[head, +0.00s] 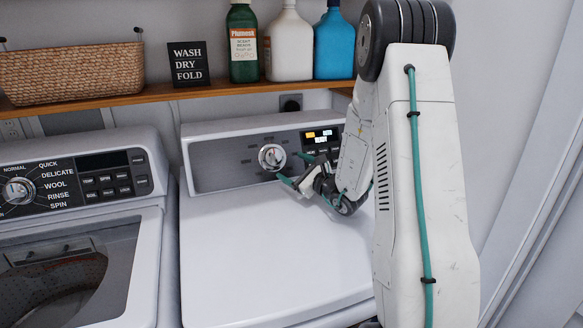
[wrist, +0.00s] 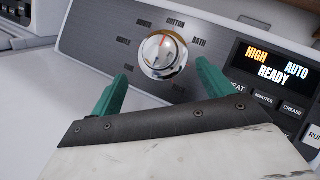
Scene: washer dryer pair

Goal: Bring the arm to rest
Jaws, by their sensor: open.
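My gripper (head: 291,170) is in front of the dryer's control panel, near the round dial (head: 272,157). In the wrist view its two green fingertips (wrist: 161,88) stand wide apart, one on each side of the dial (wrist: 162,53), with nothing held. Whether the fingertips touch the panel cannot be told. The dial is silver with a red mark near its top. My arm (head: 430,180) reaches in from the right and hides part of the dryer panel.
The white dryer (head: 260,250) stands beside a washer (head: 90,225) with its own dial. The dryer display (wrist: 272,64) reads HIGH, AUTO, READY. A wooden shelf (head: 215,90) above holds a basket (head: 75,72), a sign (head: 188,63) and bottles (head: 290,45). The dryer top is clear.

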